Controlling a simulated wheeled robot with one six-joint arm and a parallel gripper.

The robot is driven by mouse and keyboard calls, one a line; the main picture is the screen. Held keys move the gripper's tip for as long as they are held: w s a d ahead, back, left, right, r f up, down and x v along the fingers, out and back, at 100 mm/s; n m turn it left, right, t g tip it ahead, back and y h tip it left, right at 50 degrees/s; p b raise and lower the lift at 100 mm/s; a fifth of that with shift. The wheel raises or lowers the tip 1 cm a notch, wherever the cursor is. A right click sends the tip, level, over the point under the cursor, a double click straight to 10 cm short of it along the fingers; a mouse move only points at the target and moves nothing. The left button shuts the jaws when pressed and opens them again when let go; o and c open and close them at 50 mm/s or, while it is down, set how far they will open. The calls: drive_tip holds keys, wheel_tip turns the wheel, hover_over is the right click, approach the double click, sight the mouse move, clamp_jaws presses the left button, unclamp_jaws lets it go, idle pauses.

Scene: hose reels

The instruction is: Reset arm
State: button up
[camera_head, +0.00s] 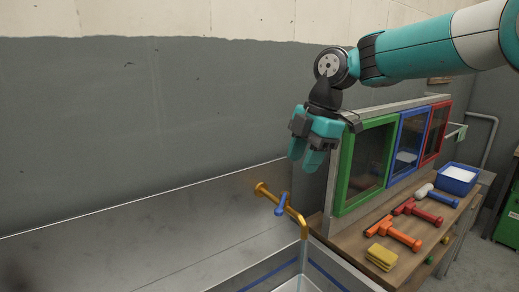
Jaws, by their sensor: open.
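My gripper (309,160) hangs from my teal and white arm in the camera_head view. Its teal fingertips point down, and it is open with nothing seen between the fingers. It is in the air, above and behind the blue-handled tap in the picture, and just left of the green-framed cabinet door (338,200). The arm reaches in from the upper right. Its wrist joint is bent so that the gripper hangs below it.
A brass tap (296,215) with a blue lever (281,204) stands over a metal basin (262,275). Blue (398,180) and red (422,158) cabinet doors adjoin the green one. A wooden bench (405,262) holds coloured tools, a yellow sponge (381,257) and a blue tub (457,187). The left side is free.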

drive_tip(key=s+d+f+m+b, duration=0.1)
drive_tip(key=s+f+m, duration=0.2)
drive_tip(key=s, duration=0.6)
drive_tip(key=s+d+f+m, duration=0.2)
drive_tip(key=s+f+m, duration=0.1)
drive_tip(key=s+m, duration=0.5)
drive_tip(key=s+d+f+m+y+b, duration=0.1)
drive_tip(key=s+m, duration=0.4)
drive_tip(key=s, duration=0.6)
wheel_tip(320, 180, down, 2)
drive_tip(key=shift+s+d+f+m+b, duration=0.15)
drive_tip(key=shift+s+d+m+b, duration=0.2)
drive_tip(key=shift+d+m, duration=0.1)
